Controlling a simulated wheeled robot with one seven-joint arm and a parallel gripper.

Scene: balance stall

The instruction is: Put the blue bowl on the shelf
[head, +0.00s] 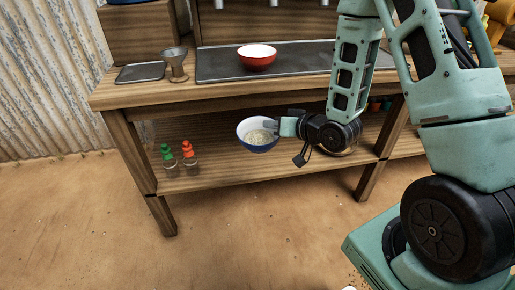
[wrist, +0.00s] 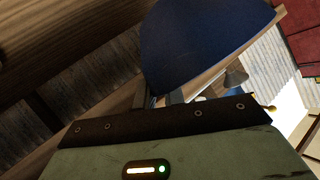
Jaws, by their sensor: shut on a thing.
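The blue bowl (head: 258,146) is blue outside and white inside, with pale grainy contents. In the head view it is at the lower wooden shelf (head: 220,176), near the shelf's front edge and under the counter. My gripper (head: 282,128) is shut on the right side of the bowl's rim. The bowl looks about level; I cannot tell whether its base touches the shelf. In the wrist view the bowl's dark blue outside (wrist: 200,45) fills the top middle, just beyond my gripper (wrist: 160,100).
Green-capped (head: 168,156) and red-capped (head: 188,153) bottles stand on the shelf to the left. Above, the counter holds a red bowl (head: 257,60) on a dark plate (head: 215,68), a metal cup (head: 174,62) and a grey tray (head: 140,73). The shelf between bottles and bowl is clear.

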